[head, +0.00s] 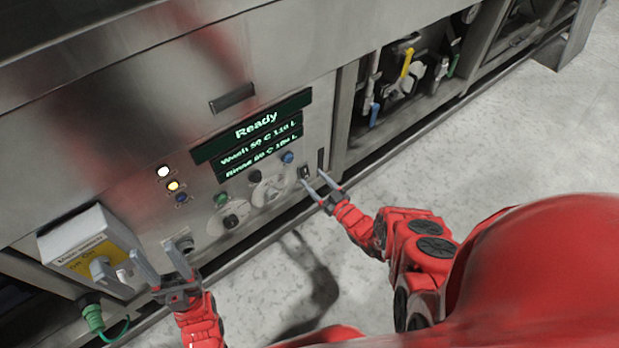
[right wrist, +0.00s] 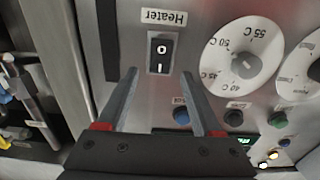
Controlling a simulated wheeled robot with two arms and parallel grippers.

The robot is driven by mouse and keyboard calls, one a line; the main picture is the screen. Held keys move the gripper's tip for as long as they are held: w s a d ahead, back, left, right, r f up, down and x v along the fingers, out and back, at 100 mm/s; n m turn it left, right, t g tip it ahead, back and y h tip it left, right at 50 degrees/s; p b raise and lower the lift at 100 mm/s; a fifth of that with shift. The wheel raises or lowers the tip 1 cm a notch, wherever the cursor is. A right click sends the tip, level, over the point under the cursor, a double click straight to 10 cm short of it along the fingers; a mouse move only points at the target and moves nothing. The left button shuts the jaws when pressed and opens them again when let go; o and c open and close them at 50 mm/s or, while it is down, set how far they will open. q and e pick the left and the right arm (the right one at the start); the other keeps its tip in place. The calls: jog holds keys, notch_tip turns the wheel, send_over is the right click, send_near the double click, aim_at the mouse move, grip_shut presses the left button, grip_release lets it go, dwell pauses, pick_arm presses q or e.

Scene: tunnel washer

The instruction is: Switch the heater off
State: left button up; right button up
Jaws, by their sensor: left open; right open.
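I cannot tell which side of the rocker is pressed in. In the head view the switch (head: 305,173) sits low on the steel panel, at the right end of the controls. My right gripper (head: 312,178) is open and empty just in front of it; in the right wrist view its fingertips (right wrist: 158,74) flank the switch's near end. My left gripper (head: 154,251) is open and empty near the panel's lower left.
A white temperature dial (right wrist: 243,62) sits beside the switch, with several push buttons nearby. The display (head: 255,130) reads "Ready". A grey switch box (head: 85,250) juts out at left, close to my left gripper. Pipes and valves (head: 405,75) fill the right bay. The floor is clear.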

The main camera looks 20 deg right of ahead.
aim_at(305, 171)
jog(key=shift+b+x, duration=0.35)
jog(key=shift+x, duration=1.2)
grip_shut()
